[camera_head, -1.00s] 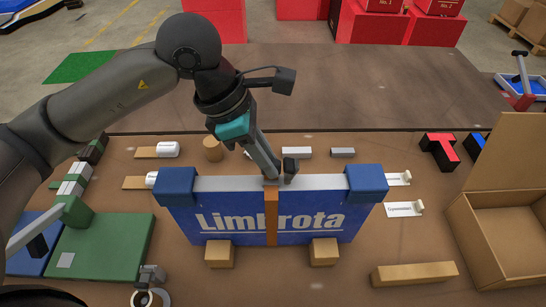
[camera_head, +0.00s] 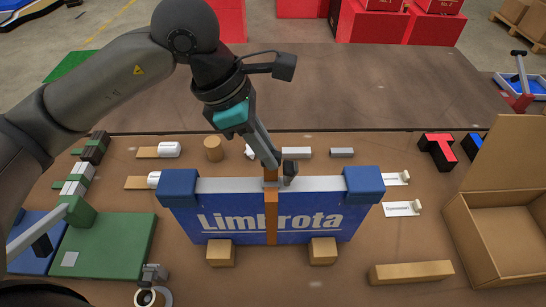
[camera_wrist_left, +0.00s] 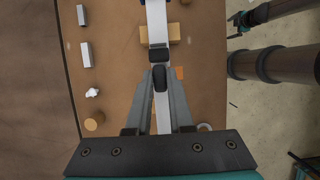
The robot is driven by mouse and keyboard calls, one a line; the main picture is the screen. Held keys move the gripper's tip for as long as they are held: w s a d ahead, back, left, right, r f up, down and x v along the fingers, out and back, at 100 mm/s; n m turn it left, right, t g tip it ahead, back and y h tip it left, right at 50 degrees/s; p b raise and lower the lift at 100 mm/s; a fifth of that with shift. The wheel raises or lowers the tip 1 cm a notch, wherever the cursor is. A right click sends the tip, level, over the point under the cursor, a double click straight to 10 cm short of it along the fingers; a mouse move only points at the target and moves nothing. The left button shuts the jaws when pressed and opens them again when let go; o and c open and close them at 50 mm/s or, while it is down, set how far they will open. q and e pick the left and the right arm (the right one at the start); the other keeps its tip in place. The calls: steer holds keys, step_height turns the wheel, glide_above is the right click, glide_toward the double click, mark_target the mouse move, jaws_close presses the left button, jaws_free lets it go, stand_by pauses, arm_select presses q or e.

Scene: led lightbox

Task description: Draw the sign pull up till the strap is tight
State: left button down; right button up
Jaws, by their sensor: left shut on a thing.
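The blue sign (camera_head: 225,222) reads "Limbrota" and stands upright on the table, with blue corner caps at both top ends and a grey top edge. An orange strap (camera_head: 271,220) runs down its middle, with a grey buckle (camera_head: 270,183) at the top. A short length of strap now shows above the buckle. My left gripper (camera_head: 280,168) is shut on the strap just above the sign; its fingers partly hide the strap. The left wrist view shows the fingers (camera_wrist_left: 160,80) over the sign's pale top edge (camera_wrist_left: 158,25). My right gripper (camera_wrist_left: 240,18) shows small there, its jaws unclear.
Two wooden blocks (camera_head: 221,253) (camera_head: 323,251) stand in front of the sign. An open cardboard box (camera_head: 505,225) is at right, a wooden bar (camera_head: 411,272) at front right, and a green board (camera_head: 105,245) at left. Small blocks and tags lie behind the sign.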

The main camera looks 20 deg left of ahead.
arm_select(q)
steer(key=shift+w+r, duration=0.1)
steer(key=shift+r, duration=0.5)
steer(key=shift+r+p, duration=0.65)
steer(key=shift+r, duration=0.15)
steer(key=c, duration=0.8)
jaws_free()
steer(key=shift+f, duration=0.15)
steer(key=p+v, duration=0.3)
steer(key=v, duration=1.2)
steer(key=shift+a, duration=0.1)
